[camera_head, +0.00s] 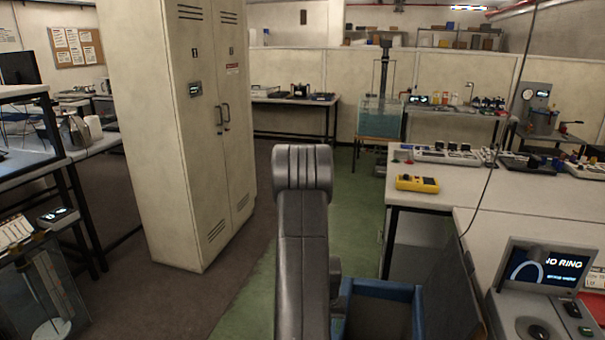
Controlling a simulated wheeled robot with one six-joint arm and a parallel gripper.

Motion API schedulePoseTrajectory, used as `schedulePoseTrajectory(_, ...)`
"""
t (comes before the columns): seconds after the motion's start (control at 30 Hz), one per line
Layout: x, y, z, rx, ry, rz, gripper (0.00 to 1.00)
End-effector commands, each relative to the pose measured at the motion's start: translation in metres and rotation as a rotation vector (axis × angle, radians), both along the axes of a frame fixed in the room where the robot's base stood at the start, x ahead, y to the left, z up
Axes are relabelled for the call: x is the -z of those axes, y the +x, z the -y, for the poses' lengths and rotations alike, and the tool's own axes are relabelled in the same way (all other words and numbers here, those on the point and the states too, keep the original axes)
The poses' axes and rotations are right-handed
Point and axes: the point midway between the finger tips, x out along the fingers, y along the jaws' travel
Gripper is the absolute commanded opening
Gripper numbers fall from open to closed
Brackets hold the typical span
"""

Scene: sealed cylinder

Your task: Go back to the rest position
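My arm (302,240) rises from the bottom middle of the head view, with a thick grey joint at its top. My gripper is not in view, so I cannot see whether it holds anything. No sealed cylinder can be made out for certain.
A tall beige cabinet (172,130) stands left of my arm. A table (500,187) on the right bears a yellow meter (417,184). A device with a lit screen (545,271) is at lower right. A blue-rimmed bin (383,290) is close beside my arm. Green floor (348,215) is clear ahead.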

Motion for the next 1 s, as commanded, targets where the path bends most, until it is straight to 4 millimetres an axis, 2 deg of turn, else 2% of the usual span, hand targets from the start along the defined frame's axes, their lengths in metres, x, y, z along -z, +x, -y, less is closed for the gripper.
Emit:
schedulePoseTrajectory(0.2, 0.022, -0.004, -0.018, -0.034, 0.000, -0.003, 0.57)
schedulePoseTrajectory(0.4, 0.032, -0.006, -0.025, -0.047, 0.000, -0.001, 0.57)
schedulePoseTrajectory(0.8, 0.034, -0.007, -0.026, -0.049, 0.000, 0.000, 0.57)
schedulePoseTrajectory(1.0, 0.024, -0.011, -0.025, -0.055, 0.001, 0.000, 0.57)
